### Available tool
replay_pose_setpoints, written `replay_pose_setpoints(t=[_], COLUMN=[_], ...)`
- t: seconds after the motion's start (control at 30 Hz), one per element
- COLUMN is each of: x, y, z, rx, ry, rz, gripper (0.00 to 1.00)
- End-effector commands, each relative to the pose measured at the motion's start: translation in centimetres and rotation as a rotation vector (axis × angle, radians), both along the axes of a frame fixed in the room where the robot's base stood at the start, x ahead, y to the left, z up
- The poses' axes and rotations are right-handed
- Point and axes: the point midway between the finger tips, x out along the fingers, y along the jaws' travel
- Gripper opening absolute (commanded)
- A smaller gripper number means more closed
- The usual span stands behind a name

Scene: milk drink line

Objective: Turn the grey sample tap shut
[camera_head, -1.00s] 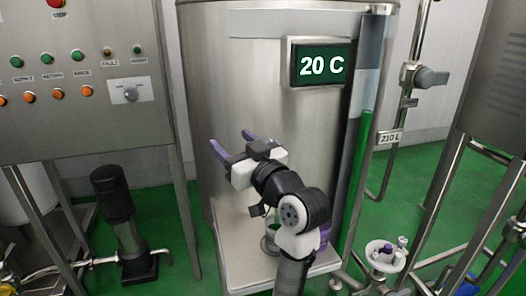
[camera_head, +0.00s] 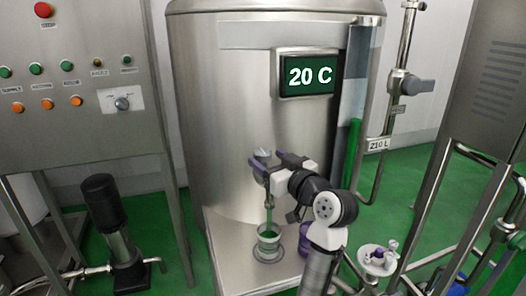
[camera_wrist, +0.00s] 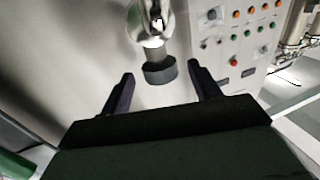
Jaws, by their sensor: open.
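The grey sample tap (camera_head: 263,154) sticks out of the front of the steel tank. In the wrist view its dark grey handle (camera_wrist: 160,72) sits below a shiny metal body, near the level of the fingertips. My gripper (camera_head: 268,161) is open at the tap. In the wrist view the fingers (camera_wrist: 161,75) stand on either side of the handle, with gaps visible and nothing gripped. A green stream (camera_head: 269,200) runs from the tap down into a cup (camera_head: 268,240) holding green liquid. My gripper partly hides the tap in the head view.
The cup stands on a steel shelf (camera_head: 225,250) in front of the tank (camera_head: 235,90). A purple item (camera_head: 304,238) is partly hidden behind my arm. A white dish (camera_head: 375,263) with small bottles is at right. A control panel (camera_head: 70,75) stands left.

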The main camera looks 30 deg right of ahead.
Motion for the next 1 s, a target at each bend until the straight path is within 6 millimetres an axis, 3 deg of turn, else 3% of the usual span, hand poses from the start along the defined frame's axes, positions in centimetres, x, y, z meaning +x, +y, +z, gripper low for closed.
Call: replay_pose_setpoints(t=[0.2,0.57,0.9,1.0], x=[2.6,3.2,3.2,3.2], y=[0.1,0.1,0.1,0.1], z=[0.1,0.0,0.0,0.0], rx=[0.001,-0.001,0.000,0.000], ry=[0.000,0.000,0.000,0.000], rz=[0.001,0.000,0.000,-0.001], gripper=[0.62,0.62,0.20,0.18])
